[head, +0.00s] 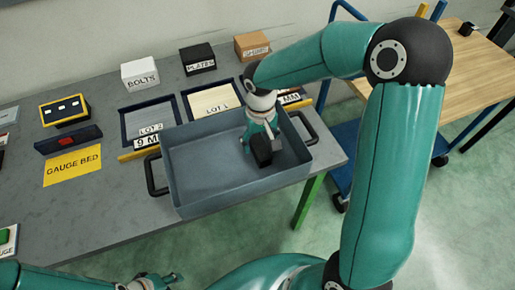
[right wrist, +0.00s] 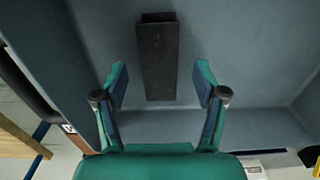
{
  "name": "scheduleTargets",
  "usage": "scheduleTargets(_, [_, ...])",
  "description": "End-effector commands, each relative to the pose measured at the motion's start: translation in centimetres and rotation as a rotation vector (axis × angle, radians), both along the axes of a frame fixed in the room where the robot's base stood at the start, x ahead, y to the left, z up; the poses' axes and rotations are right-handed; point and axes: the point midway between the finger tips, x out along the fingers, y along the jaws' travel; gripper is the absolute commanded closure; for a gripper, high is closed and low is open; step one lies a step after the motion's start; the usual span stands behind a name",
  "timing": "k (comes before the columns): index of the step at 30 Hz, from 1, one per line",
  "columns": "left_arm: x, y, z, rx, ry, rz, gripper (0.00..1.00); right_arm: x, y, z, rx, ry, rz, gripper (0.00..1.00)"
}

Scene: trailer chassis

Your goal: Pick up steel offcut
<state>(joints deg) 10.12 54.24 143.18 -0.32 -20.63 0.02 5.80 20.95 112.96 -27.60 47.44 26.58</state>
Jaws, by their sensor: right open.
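The steel offcut (right wrist: 157,60) is a dark, square-sectioned bar in the grey tray (right wrist: 240,55). In the right wrist view it lies between and beyond the spread fingers of my right gripper (right wrist: 161,68), with a gap on both sides. In the head view the offcut (head: 261,151) shows as a dark block at the right part of the tray (head: 190,192), beside my right gripper (head: 255,141), which reaches down into the tray and is open. My left gripper (head: 163,281) is low at the bottom edge, away from the tray; its finger opening is unclear.
The tray has black handles (head: 155,174) at both ends and stands on a grey bench (head: 100,205). Behind it are two lot trays (head: 148,120) and labelled boxes (head: 140,73). A yellow gauge bed (head: 73,167) is at left. A blue cart (head: 345,150) stands at right.

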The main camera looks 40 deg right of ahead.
Motion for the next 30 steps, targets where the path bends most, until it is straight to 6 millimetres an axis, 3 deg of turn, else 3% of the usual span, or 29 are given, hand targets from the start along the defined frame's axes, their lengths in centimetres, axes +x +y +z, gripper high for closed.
scheduleTargets(6, [0.0, 0.0, 0.4, 0.000, 0.000, 0.000, 0.58, 0.1, -0.1, -2.7, 0.001, 0.002, 0.000, 0.29])
scheduleTargets(14, [0.0, 0.0, 0.3, 0.000, 0.000, 0.000, 0.58, 0.1, -0.1, -3.0, 0.002, 0.000, 0.000, 0.29])
scheduleTargets(27, [0.0, 0.0, 0.3, 0.000, 0.000, 0.000, 0.58, 0.1, 0.0, -2.9, 0.002, -0.001, 0.000, 1.00])
scheduleTargets(30, [0.0, 0.0, 0.4, 0.000, 0.000, 0.000, 0.58, 0.2, 0.0, -2.9, 0.002, -0.001, 0.000, 1.00])
